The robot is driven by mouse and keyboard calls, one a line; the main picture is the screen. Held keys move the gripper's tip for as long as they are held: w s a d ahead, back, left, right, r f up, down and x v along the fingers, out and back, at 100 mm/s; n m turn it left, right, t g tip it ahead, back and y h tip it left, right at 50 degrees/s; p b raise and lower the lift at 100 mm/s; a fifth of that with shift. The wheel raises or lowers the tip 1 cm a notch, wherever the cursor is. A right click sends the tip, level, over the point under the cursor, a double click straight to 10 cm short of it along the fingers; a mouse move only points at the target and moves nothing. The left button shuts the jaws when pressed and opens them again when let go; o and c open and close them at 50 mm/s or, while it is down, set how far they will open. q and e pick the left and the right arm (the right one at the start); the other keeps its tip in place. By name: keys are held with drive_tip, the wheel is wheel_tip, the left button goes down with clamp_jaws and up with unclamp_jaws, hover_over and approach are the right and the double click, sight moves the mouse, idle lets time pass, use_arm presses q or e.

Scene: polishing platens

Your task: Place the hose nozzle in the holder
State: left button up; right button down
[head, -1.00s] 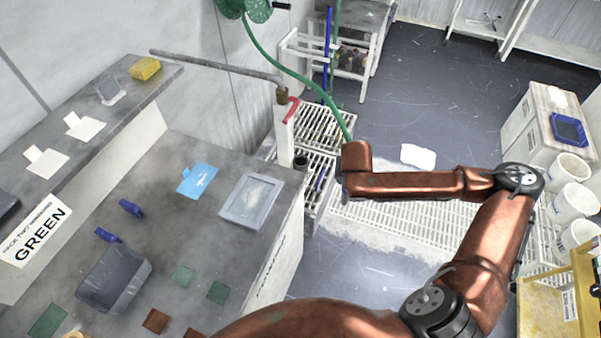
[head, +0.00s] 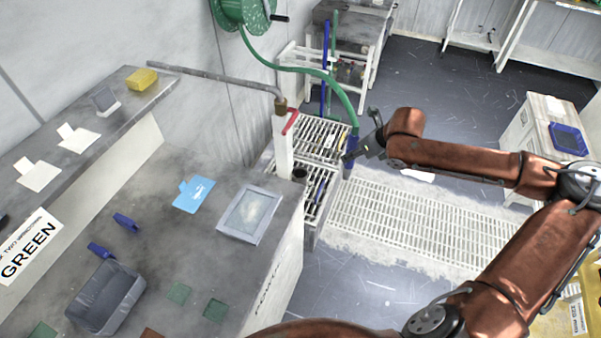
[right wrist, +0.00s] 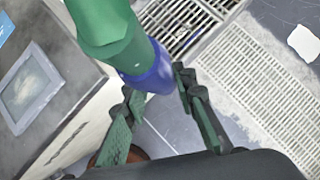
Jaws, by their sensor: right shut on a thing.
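The hose nozzle is blue (right wrist: 152,76) at the end of a green hose (right wrist: 105,28) in the right wrist view. In the head view the nozzle (head: 350,144) hangs beside the grated unit, with the hose (head: 347,100) rising above it. My right gripper (head: 352,152) is shut on the nozzle; its fingers (right wrist: 155,84) sit on either side of the blue part. A small dark cup (head: 300,174) stands at the bench corner by the white post, left of the nozzle; it may be the holder, but I cannot be sure. My left gripper is not in view.
The grey bench (head: 215,255) with a framed plate (head: 250,214) lies left. A pipe with a red-handled tap (head: 290,120) stands at its corner. A hose reel (head: 243,12) is on the wall. White floor grating (head: 420,220) lies below my arm.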

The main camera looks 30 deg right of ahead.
drive_tip(key=w+a+b, duration=0.4)
drive_tip(key=w+a, duration=0.8)
drive_tip(key=w, duration=0.1)
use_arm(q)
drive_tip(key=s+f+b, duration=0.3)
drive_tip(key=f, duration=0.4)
use_arm(e)
wheel_tip(320, 180, down, 12)
drive_tip(key=b, duration=0.1)
drive_tip(key=shift+d+r, duration=0.15)
drive_tip(key=shift+d, duration=0.1)
drive_tip(key=c, duration=1.6)
unclamp_jaws()
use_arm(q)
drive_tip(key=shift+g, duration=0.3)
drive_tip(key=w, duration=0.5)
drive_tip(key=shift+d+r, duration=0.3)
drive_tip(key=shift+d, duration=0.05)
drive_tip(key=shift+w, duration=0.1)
